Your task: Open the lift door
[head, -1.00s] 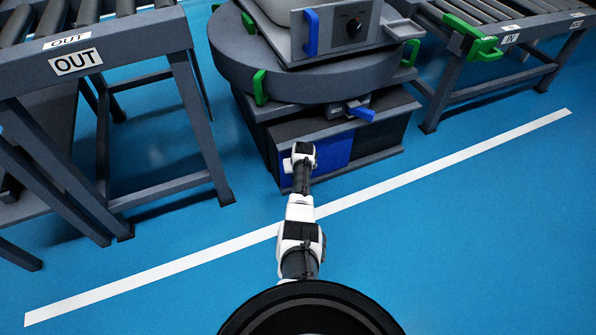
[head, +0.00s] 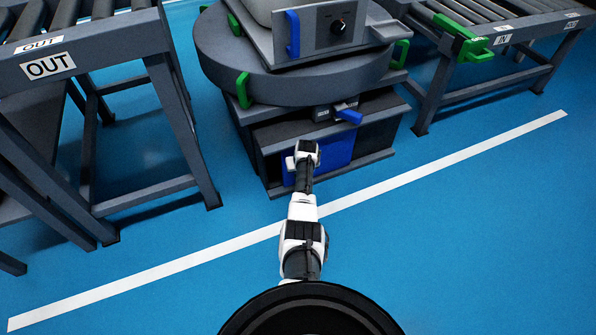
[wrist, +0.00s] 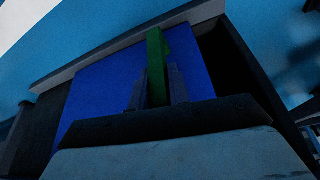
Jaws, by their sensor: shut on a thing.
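The lift door is a blue panel (head: 336,150) low in the front of the grey machine base. It also fills much of the wrist view (wrist: 100,98). A green upright handle (wrist: 155,50) stands on the blue panel. My gripper (wrist: 157,88) has one finger on each side of this handle and is shut on it. In the head view my wrist hides the fingertips and the handle, in front of the panel's left part. Dark space shows beside the panel within the base.
A grey OUT conveyor (head: 95,55) with legs stands at the left. An IN conveyor (head: 520,35) with a green bracket (head: 462,42) stands at the right. A blue lever (head: 349,116) sticks out above the door. The blue floor in front is clear.

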